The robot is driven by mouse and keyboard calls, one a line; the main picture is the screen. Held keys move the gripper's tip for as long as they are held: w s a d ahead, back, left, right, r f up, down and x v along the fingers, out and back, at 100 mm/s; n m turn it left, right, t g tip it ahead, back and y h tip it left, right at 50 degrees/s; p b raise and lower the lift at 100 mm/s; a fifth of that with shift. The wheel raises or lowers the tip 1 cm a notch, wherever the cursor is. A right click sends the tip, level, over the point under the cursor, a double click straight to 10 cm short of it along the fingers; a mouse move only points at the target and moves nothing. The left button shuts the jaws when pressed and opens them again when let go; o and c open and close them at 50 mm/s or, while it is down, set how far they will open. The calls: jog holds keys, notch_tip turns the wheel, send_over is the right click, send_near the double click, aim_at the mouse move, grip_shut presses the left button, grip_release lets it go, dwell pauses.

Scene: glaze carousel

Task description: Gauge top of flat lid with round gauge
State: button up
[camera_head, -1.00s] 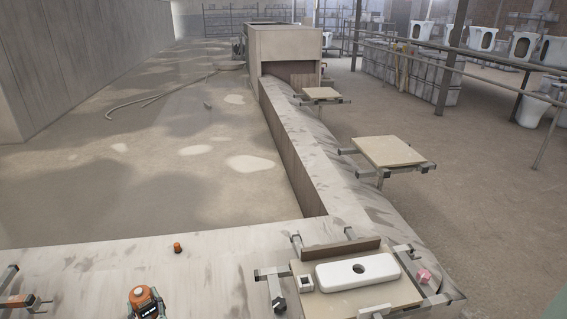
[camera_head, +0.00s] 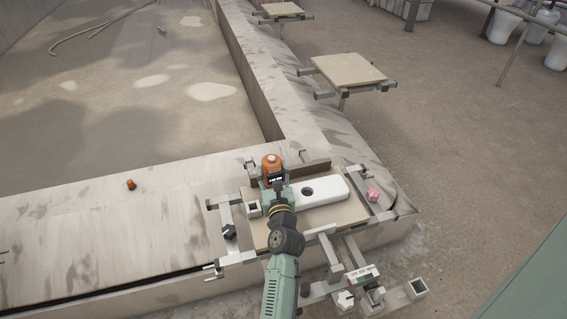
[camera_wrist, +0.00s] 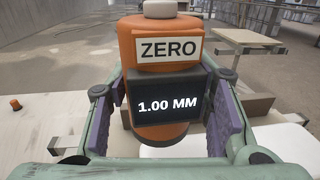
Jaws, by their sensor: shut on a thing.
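The round gauge (camera_head: 271,161) is an orange cylinder with a dark screen. In the wrist view the gauge (camera_wrist: 165,45) stands upright, with a "ZERO" label and a reading of "1.00 MM". My gripper (camera_head: 274,182) is shut on it, with purple-padded fingers on both sides. The flat lid (camera_head: 328,189) is a long white rounded slab with a round hole, lying on the board (camera_head: 345,213). The gauge is at the lid's left end, which my gripper partly hides. Whether the gauge touches the lid cannot be told.
A brown strip (camera_head: 318,167) stands behind the lid. Metal arms with clamps surround the board. A small orange piece (camera_head: 130,184) stands on the ledge.

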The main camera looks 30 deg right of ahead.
jog(key=shift+h, duration=0.3)
jog(key=d+f+b, duration=0.1)
jog(key=b, duration=0.1)
jog(key=s+d+f+b, duration=0.1)
jog(key=f+b, duration=0.1)
jog(key=b, duration=0.1)
jog(key=s+d+f+b, duration=0.1)
jog(key=f+b, duration=0.1)
jog(key=b, duration=0.1)
jog(key=shift+f, duration=0.15)
jog(key=shift+f+b, duration=0.4)
jog(key=shift+f, duration=0.25)
dwell(1.7)
jog(key=o, duration=1.2)
jog(key=shift+o, duration=0.2)
jog(key=v, duration=0.7)
jog(key=shift+s+a+r, duration=0.1)
jog(key=shift+s+a, duration=0.05)
jog(key=shift+s, duration=0.05)
